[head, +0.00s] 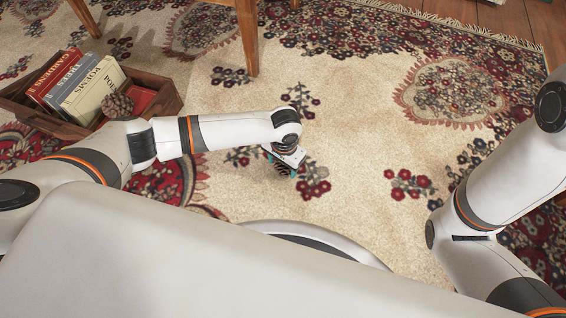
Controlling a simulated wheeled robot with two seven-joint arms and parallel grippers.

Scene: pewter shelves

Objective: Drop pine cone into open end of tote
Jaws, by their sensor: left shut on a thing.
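The tote is a brown wooden box (165,95) on the rug at the left, with books standing in its left part. A brown pine cone (118,104) shows in its open right part, beside the books; my left arm hides part of the box's near side. My left gripper (283,168) is to the right of the box, low over the rug and pointing down. It is shut on a small dark thing, mostly hidden by the gripper, which looks like another pine cone (281,170). My right gripper is out of view; only the right arm shows.
Several books (78,85) fill the left part of the box, and a red one lies at its right end. Wooden furniture legs (248,38) stand at the top.

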